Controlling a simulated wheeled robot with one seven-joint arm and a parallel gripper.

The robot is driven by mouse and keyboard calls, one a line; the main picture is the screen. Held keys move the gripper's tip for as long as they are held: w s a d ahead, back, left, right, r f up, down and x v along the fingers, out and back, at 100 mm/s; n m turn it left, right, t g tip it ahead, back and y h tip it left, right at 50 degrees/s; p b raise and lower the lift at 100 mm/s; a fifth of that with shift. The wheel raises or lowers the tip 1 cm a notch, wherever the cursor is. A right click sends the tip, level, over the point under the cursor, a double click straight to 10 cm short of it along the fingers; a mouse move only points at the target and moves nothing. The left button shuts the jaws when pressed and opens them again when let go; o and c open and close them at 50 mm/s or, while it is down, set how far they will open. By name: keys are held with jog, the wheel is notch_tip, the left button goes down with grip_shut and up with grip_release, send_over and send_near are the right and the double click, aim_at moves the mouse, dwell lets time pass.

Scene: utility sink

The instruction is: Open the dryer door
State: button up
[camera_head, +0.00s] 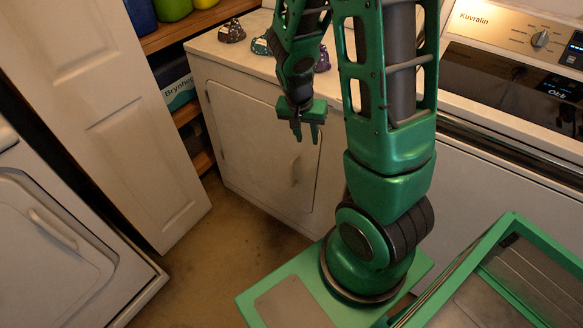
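A small upright handle (295,168) is on that door's right side. A second white appliance (95,300) at the left edge has a similar door (45,262), also looking shut, with a slanted handle (52,229).
A white panelled door (125,120) stands ajar between the two units. Shelves (196,27) with bottles and a labelled box (178,88) are behind it. Small patterned objects (231,32) sit on the middle unit. A Kuvralin appliance (510,85) is at right. Some brown floor (222,235) is clear.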

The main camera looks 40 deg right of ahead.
jog(key=m+t, duration=0.1)
send_near(292, 167)
jog(key=shift+h, duration=0.5)
jog(key=x, duration=1.1)
jog(key=shift+w+a+f, duration=0.1)
jog(key=shift+w+a, duration=0.15)
jog(key=shift+a, duration=0.05)
grip_shut()
